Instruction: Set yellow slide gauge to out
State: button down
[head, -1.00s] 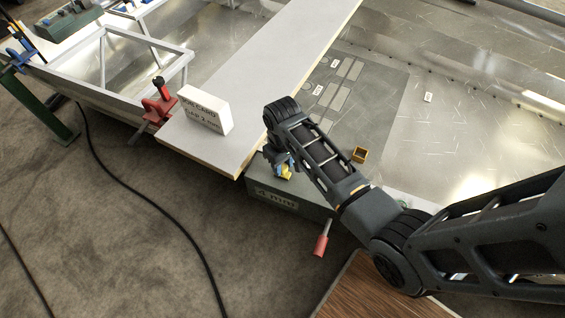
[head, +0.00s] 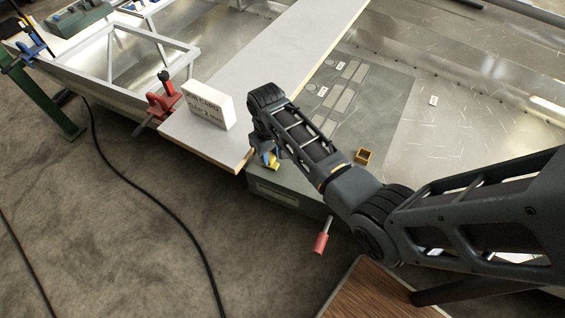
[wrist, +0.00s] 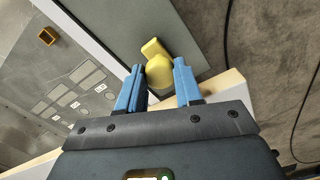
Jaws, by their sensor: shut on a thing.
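The yellow slide gauge (wrist: 158,68) is a rounded yellow knob with a smaller yellow block behind it, on a grey surface in the wrist view. My gripper (wrist: 156,72) has its two blue fingers on either side of the knob and is shut on it. In the head view my gripper (head: 264,156) is at the top of the grey box, close to the pale board's near corner. Only a small yellow patch of the gauge (head: 270,161) shows there; my arm hides part of it. I cannot read the gauge's position marks.
The pale board (head: 262,92) bears a white lettered block (head: 208,108), beside a red clamp (head: 163,97). The grey box (head: 287,193) has a red-handled lever (head: 321,243) in front. A small yellow open box (head: 364,156) stands on the metal panel. A black cable crosses the floor.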

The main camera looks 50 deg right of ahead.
jog(key=shift+w+a, duration=0.15)
jog(key=shift+w, duration=0.35)
jog(key=shift+w+a, duration=0.15)
jog(key=shift+w, duration=0.35)
jog(key=c, duration=0.7)
grip_release()
jog(key=shift+c, duration=0.2)
notch_tip(320, 180, up, 8)
jog(key=shift+f, duration=0.2)
